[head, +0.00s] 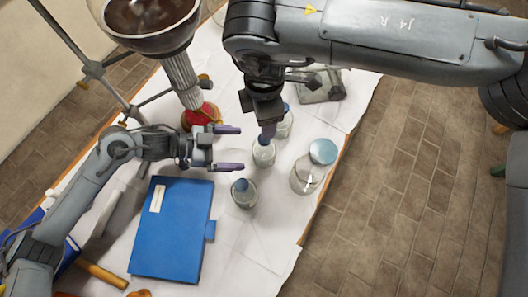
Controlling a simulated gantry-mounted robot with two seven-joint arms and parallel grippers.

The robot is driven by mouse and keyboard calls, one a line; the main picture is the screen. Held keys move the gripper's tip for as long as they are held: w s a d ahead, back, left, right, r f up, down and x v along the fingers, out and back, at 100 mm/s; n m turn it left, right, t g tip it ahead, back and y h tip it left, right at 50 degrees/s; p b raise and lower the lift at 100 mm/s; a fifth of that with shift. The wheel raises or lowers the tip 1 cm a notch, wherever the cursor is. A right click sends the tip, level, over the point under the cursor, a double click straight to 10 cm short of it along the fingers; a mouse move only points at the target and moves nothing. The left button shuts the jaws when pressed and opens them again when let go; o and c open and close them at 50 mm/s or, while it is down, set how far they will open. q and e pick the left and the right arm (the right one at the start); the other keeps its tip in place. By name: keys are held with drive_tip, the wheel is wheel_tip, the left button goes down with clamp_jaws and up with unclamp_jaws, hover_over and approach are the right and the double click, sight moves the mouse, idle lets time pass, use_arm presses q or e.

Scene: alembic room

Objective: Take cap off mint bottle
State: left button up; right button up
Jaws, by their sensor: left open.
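Several small clear glass bottles with blue stoppers stand on the white-covered table. One is the middle bottle (264,156), one the front bottle (244,196), one the back bottle (285,124). I cannot tell by any label which is mint. My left gripper (231,148) is open and empty, its purple fingers pointing right towards the middle bottle, apart from it. My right gripper (268,131) points down right over the middle bottle's top.
A larger jar with a teal lid (322,151) stands near the table's right edge. A blue folder (174,228) lies at the front left. A large brown-filled funnel (152,17) hangs on a metal stand above a red-topped item (204,115). The tabletop (258,240) front of the bottles is clear.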

sight(264, 149)
use_arm(q)
drive_tip(key=x, duration=0.9)
drive_tip(key=shift+w+d+r, duration=0.1)
drive_tip(key=shift+d, duration=0.1)
use_arm(e)
drive_tip(key=shift+w, duration=0.1)
